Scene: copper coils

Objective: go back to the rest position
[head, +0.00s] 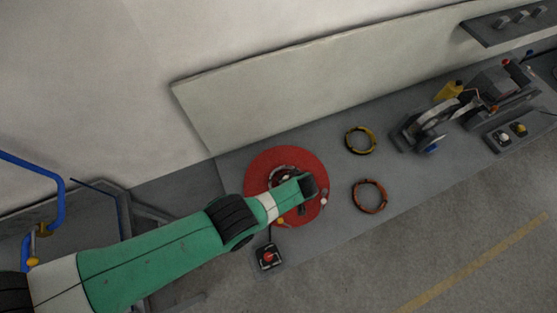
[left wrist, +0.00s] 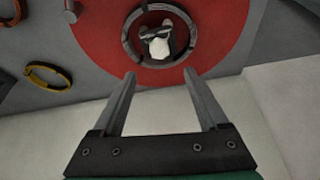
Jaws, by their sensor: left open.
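My left arm reaches in from the left in the head view, and its wrist is over the red round plate (head: 262,160). In the left wrist view my left gripper (left wrist: 160,82) is open, with nothing between its two fingers. The fingers point toward a dark ring (left wrist: 124,40) around a white-topped centre piece (left wrist: 159,48) on the red plate. In the head view the wrist covers part of the plate, and the fingertips are hard to make out. My right gripper is not in view.
A yellow-and-black coil (head: 360,140) and a copper-red coil (head: 370,196) lie on the grey table to the right of the plate. A red-button box (head: 268,257) sits at the table's near edge. A grey machine (head: 425,128) stands further right. A pale panel (head: 320,85) rises behind.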

